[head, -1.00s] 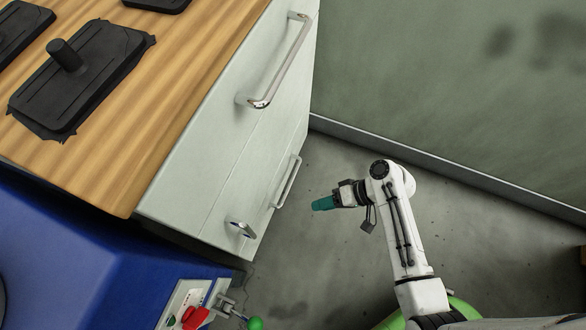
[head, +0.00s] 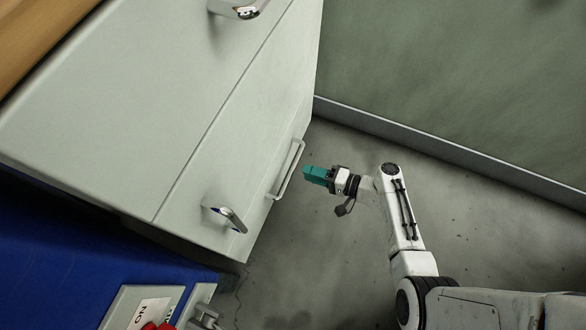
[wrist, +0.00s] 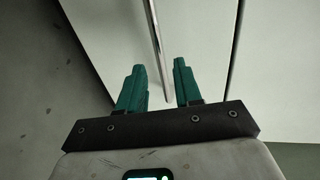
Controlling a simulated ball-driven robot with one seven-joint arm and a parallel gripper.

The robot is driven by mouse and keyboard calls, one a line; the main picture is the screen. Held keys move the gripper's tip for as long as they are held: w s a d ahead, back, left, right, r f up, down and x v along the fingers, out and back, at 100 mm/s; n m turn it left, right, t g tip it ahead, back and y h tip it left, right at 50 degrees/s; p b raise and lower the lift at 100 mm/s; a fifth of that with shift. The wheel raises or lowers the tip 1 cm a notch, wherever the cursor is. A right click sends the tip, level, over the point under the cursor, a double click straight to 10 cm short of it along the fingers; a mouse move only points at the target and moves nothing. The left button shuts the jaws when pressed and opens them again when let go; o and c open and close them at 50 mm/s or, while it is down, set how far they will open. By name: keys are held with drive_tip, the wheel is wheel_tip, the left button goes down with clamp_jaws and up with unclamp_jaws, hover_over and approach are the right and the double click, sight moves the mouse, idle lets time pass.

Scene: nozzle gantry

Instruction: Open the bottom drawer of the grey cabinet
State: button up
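The grey cabinet (head: 120,120) stands at the left of the head view, its front toward my arm. Its bottom drawer (head: 250,150) looks flush and shut, below a seam. A slim bar handle (head: 287,170) sits low on the front; in the wrist view the bar (wrist: 157,45) runs between my two fingers. My gripper (head: 307,173) is just right of this handle, its teal fingers pointing at it. The fingers are apart in the wrist view (wrist: 159,75), with no grip on the bar. How deep the bar sits between them is unclear.
A shorter handle (head: 226,215) juts from the front nearer the camera, and another handle (head: 240,9) is higher up. A blue machine (head: 90,255) with a red knob (head: 158,326) stands at the lower left. A wall (head: 450,90) runs behind; the floor (head: 300,260) around my arm is clear.

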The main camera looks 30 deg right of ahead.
sight(293, 168)
drive_tip(key=b+x, duration=0.1)
drive_tip(key=x, duration=0.5)
drive_tip(key=shift+w+a+b, duration=0.15)
drive_tip(key=shift+w+b, duration=0.05)
drive_tip(key=shift+b, duration=0.15)
drive_tip(key=shift+c, duration=0.5)
clamp_jaws()
drive_tip(key=shift+f, duration=0.1)
